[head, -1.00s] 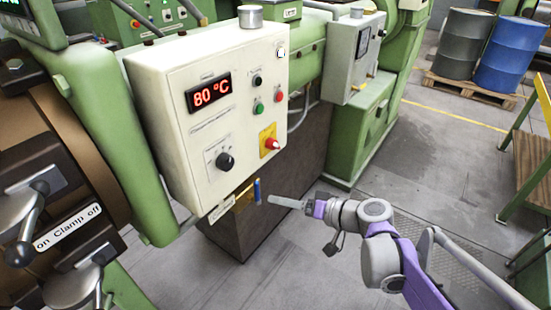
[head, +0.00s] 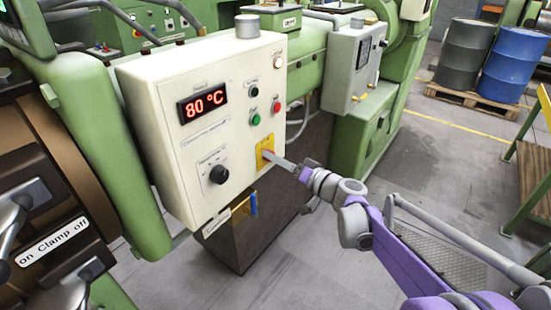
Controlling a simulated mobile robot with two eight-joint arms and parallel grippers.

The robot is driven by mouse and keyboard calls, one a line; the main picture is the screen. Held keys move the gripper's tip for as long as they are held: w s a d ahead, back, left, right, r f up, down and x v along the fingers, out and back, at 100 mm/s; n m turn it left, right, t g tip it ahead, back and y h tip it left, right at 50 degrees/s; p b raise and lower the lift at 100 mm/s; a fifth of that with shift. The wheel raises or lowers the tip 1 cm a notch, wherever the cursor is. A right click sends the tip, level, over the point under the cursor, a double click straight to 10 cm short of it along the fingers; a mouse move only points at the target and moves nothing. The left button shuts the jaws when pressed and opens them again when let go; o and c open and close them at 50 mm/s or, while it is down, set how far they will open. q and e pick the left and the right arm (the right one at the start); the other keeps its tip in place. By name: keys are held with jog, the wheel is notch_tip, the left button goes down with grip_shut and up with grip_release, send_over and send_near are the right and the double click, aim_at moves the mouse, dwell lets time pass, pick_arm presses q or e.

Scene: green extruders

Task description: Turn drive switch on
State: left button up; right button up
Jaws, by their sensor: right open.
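The cream control box (head: 160,130) shows a red "80 °C" display (head: 203,103) at its upper left. Near its lower right edge is a small yellow plate (head: 266,143), which carries a red rotary switch. My right gripper (head: 269,155) comes in from the right with its fingers at this plate. The fingers are open and cover the red switch, so its position is hidden. I cannot tell whether they touch it. My left gripper is not in view.
A black dial (head: 218,174) and several small buttons, including a red one (head: 277,107) and a green one (head: 255,120), sit near the plate. A blue-handled item (head: 253,204) is below the box. A second grey box (head: 352,65) stands behind.

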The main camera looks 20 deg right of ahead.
jog(key=shift+w+a, duration=0.25)
jog(key=shift+w, duration=0.1)
grip_shut()
